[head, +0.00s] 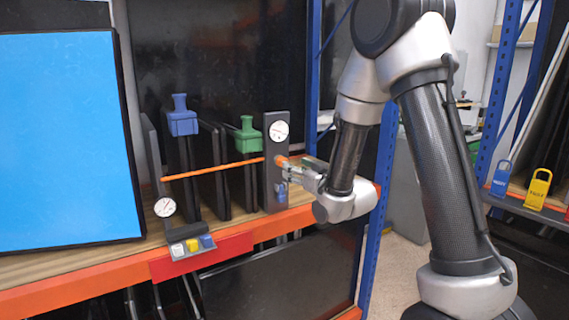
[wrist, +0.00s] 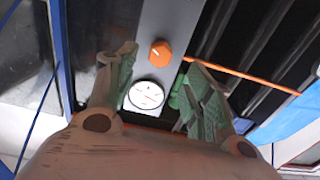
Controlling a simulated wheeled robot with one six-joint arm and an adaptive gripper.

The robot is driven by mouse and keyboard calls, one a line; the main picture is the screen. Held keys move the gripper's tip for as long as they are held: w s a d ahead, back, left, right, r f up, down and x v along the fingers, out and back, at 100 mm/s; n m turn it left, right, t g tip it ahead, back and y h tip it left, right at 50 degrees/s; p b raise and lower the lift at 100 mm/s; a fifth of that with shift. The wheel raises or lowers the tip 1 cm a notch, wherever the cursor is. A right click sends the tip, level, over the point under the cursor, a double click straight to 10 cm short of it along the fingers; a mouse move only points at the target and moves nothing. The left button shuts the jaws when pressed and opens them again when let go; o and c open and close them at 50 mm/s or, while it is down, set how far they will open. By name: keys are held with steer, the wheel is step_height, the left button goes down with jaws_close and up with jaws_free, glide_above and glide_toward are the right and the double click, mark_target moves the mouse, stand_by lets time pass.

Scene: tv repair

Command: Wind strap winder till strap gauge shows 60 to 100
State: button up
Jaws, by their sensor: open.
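An orange knob, which looks like the strap winder (head: 281,161), sits on a dark upright post (head: 270,190) at the shelf's right. It also shows in the wrist view (wrist: 160,51). A round white dial (head: 279,131) is above the knob on the same post, also in the wrist view (wrist: 146,94); its reading is too small to tell. An orange strap (head: 213,170) runs left from the post. My gripper (head: 296,170) is at the post's front, close to the knob. In the wrist view its fingers (wrist: 155,62) are apart, either side of the knob; contact is unclear.
Blue (head: 182,122) and green (head: 246,140) clamps top dark upright panels. A blue-screened TV (head: 65,140) stands left. A blue rack post (head: 380,190) is close behind my arm.

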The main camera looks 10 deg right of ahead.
steer(key=x, duration=0.7)
steer(key=shift+w, duration=0.3)
steer(key=shift+a, duration=0.1)
steer(key=c, duration=1)
